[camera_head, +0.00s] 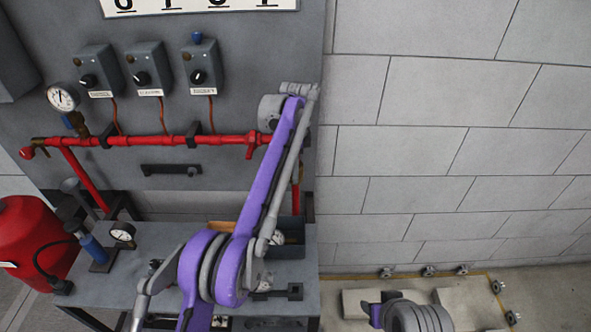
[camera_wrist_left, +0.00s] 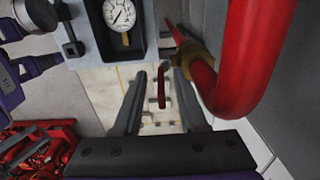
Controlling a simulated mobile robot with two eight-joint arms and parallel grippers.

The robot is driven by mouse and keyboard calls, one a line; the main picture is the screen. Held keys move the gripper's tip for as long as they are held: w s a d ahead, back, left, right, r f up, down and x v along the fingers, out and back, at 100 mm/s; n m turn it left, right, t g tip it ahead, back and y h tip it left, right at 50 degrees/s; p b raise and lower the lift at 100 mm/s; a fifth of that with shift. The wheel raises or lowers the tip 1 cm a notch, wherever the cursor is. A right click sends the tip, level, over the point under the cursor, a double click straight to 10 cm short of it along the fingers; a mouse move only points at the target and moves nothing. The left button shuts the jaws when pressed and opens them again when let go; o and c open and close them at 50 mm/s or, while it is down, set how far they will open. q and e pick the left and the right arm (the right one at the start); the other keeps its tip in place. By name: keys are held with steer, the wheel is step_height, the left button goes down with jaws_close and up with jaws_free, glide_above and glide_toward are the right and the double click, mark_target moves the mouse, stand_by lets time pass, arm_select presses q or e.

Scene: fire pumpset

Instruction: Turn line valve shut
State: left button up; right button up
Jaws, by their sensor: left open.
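In the left wrist view my left gripper (camera_wrist_left: 159,73) is open, with its two dark fingers spread apart. A narrow red handle (camera_wrist_left: 162,90), which looks like the line valve's lever, shows in the gap between the fingers. I cannot tell its depth, and no contact is visible. A thick red pipe (camera_wrist_left: 252,50) with a brass fitting (camera_wrist_left: 192,53) runs close to the right of the fingers. In the head view my purple left arm hides the gripper and most of the pipe's right end; a piece of the red downpipe (camera_head: 296,180) shows beside it.
A red pipe (camera_head: 165,140) crosses the grey panel below several switch boxes (camera_head: 148,68). A pressure gauge (camera_wrist_left: 119,14) sits near the gripper. The bench (camera_head: 120,275) carries gauges and fittings, with a red tank (camera_head: 32,235) at left. The block wall (camera_head: 450,130) at right is clear.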

arm_select(q)
steer(key=shift+f, duration=0.2)
jaws_close()
stand_by(1.4)
